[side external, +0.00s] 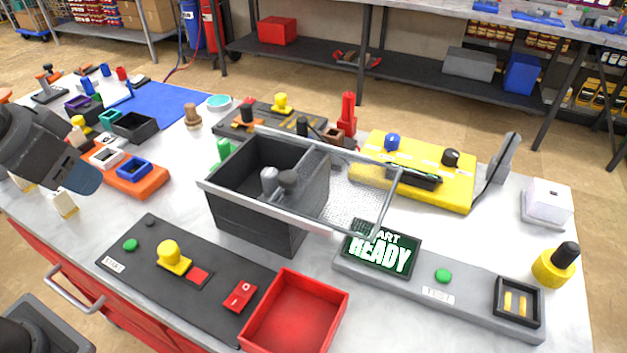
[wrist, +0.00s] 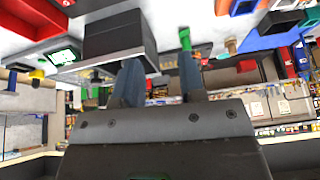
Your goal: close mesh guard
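The mesh guard (side external: 362,198) is a grey-framed mesh panel at the top of a dark open box (side external: 262,225), in the middle of the bench. The mesh juts out past the box's right end, and most of the box's top is uncovered. Two grey rounded-top pieces (side external: 269,180) show inside the box. My gripper (side external: 80,180) is at the far left in the side view, well apart from the box and guard. In the wrist view its two fingers (wrist: 160,80) are spread with nothing between them. The dark box (wrist: 115,38) also shows there, upper left; the mesh is hard to make out.
A black panel (side external: 140,262) with buttons and a red tray (side external: 295,315) lie in front of the box. A grey console with a READY screen (side external: 381,250) is at the front right. A yellow panel (side external: 455,185) stands behind the guard. An orange block (side external: 148,184) sits near my gripper.

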